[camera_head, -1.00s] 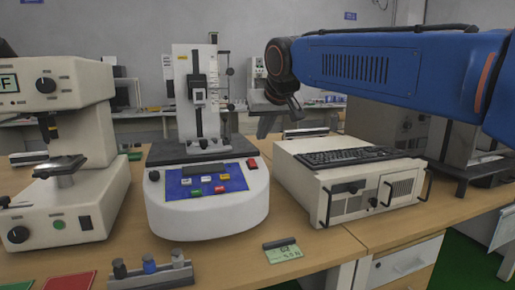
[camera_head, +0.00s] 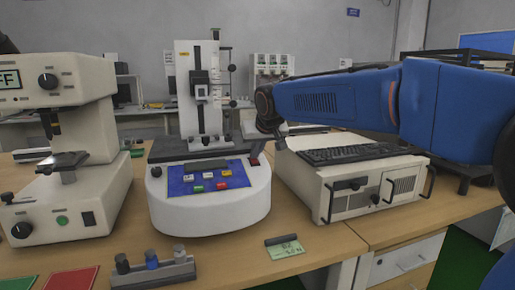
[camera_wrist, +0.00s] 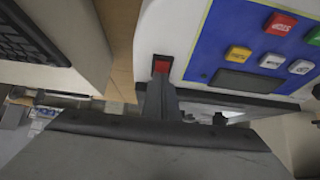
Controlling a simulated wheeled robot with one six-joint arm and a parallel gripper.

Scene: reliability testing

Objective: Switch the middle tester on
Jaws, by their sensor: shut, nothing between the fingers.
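The middle tester (camera_head: 207,218) is a white rounded unit with a blue panel (camera_head: 208,177) holding several coloured buttons and a dark display. A tall white stand (camera_head: 186,115) rises behind it. In the wrist view, a red rocker switch (camera_wrist: 161,64) sits at the edge of the tester's white top, beside the blue panel. My gripper (camera_head: 258,154) is shut and empty at the tester's right rear corner. In the wrist view its fingertips (camera_wrist: 161,78) are right at the red switch and hide part of it. I cannot tell whether they touch it.
A second tester (camera_head: 62,205) stands on the left. A beige computer case (camera_head: 345,192) with a black keyboard (camera_head: 347,155) on top stands on the right, close beside the tester.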

